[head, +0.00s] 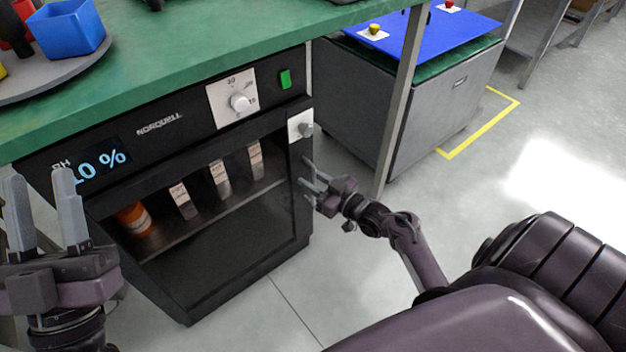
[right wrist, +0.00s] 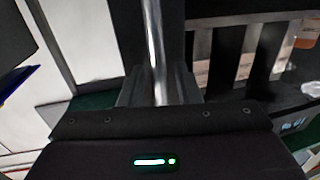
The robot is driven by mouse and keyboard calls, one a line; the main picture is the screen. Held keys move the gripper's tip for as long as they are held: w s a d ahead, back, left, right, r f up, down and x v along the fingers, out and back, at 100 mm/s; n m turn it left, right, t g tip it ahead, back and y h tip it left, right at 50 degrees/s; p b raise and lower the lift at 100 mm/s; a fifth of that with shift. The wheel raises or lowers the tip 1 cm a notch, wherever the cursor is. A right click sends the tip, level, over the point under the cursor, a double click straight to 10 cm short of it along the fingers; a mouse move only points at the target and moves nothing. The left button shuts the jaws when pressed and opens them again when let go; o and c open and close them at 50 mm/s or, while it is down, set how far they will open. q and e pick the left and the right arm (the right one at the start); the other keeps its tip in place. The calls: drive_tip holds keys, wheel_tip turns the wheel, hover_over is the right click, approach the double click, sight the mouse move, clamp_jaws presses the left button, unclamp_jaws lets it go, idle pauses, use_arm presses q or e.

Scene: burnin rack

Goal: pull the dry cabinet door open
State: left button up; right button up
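The black dry cabinet (head: 160,120) stands under the green bench. Its dark glass door (head: 230,235) looks shut, and white boxes and an orange container show behind the glass. My right gripper (head: 303,172) is at the door's right edge, below a knob on a white plate (head: 306,127). Its two fingers look apart; whether they touch the door is unclear. In the right wrist view a shiny upright bar (right wrist: 156,50) stands ahead of the gripper body; I cannot tell whether it is a handle or a finger. My left gripper (head: 43,205) is open and empty, at the far left.
The green bench top (head: 200,30) carries a blue bin (head: 68,28) on a round grey tray. A grey cabinet (head: 440,105) with a blue top stands behind a bench leg (head: 401,100). The floor (head: 450,190) right of the dry cabinet is clear.

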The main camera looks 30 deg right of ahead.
clamp_jaws()
